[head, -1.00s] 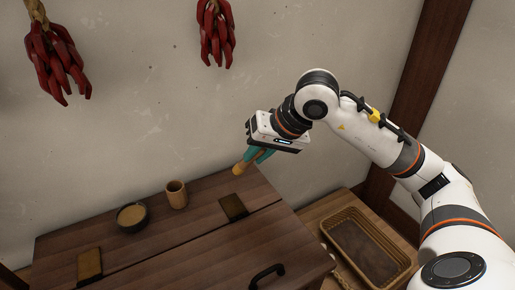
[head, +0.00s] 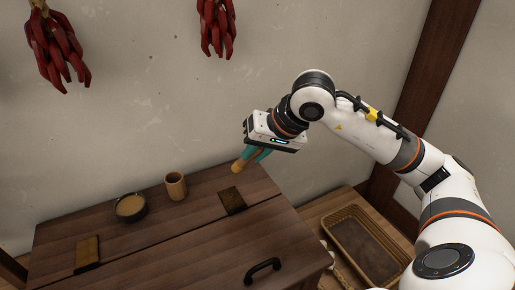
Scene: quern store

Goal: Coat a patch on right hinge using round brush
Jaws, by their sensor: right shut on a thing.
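The right hinge (head: 232,201) is a brown plate lying across the seam of the dark wooden chest lid (head: 185,237). My right gripper (head: 255,152) is shut on the round brush (head: 238,166), whose tan end points down and left. The brush is above the back right part of the lid, up and to the right of the right hinge, and looks apart from it. My gripper hides part of the brush. A dark bowl (head: 130,208) with tan contents stands on the lid at the left. My left gripper is not in view.
A wooden cup (head: 175,186) stands between the bowl and the right hinge. The left hinge (head: 87,252) lies at the lid's left. A dark handle (head: 262,270) is at the front. A wicker tray (head: 335,217) sits right of the chest. Red pepper strings (head: 216,28) hang on the wall.

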